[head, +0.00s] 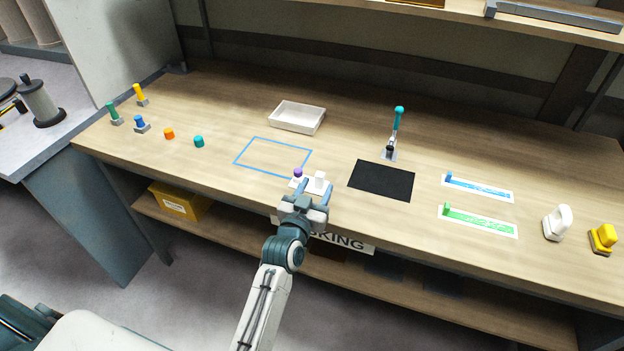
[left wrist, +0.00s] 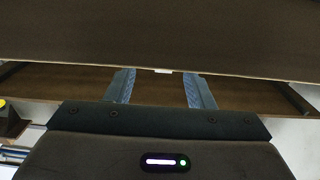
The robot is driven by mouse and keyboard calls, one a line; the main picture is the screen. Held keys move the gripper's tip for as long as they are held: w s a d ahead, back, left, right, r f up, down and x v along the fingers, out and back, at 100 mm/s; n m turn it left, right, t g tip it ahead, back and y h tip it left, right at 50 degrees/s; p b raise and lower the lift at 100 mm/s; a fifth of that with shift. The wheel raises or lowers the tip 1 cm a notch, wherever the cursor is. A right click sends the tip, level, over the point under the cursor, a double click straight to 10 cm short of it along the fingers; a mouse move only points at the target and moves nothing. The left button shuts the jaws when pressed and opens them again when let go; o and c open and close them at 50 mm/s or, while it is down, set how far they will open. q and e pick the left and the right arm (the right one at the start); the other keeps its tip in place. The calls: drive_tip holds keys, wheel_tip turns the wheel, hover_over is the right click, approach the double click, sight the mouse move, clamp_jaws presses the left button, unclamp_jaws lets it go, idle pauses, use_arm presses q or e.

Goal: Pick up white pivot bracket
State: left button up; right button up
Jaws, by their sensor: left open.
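A small white upright piece (head: 320,179) stands on a white pad near the table's front edge, beside a small purple knob (head: 298,172). It may be the white pivot bracket, but a larger white rounded part (head: 557,223) also stands at the far right, so I cannot tell which is meant. My left gripper (head: 313,192) is open and empty, with its fingers just in front of the small white piece. In the left wrist view the two fingers of the left gripper (left wrist: 160,88) are spread apart, and a tiny white edge (left wrist: 164,71) shows beyond them. My right gripper is not seen.
A white tray (head: 297,117), a blue outline (head: 273,157), a black mat (head: 382,180) and a teal-handled clamp (head: 394,132) are on the table. Blue and green strips (head: 478,219) lie at right, beside a yellow part (head: 603,239). Colored pegs stand at left.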

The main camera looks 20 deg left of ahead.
sight(318, 179)
use_arm(q)
drive_tip(key=w+p, duration=0.1)
drive_tip(key=w, duration=0.2)
drive_tip(key=shift+w+a+r+p, duration=0.1)
drive_tip(key=shift+w+a+p, duration=0.05)
drive_tip(key=shift+w+p, duration=0.25)
drive_tip(key=shift+w, duration=0.6)
drive_tip(key=shift+c, duration=0.9)
clamp_jaws()
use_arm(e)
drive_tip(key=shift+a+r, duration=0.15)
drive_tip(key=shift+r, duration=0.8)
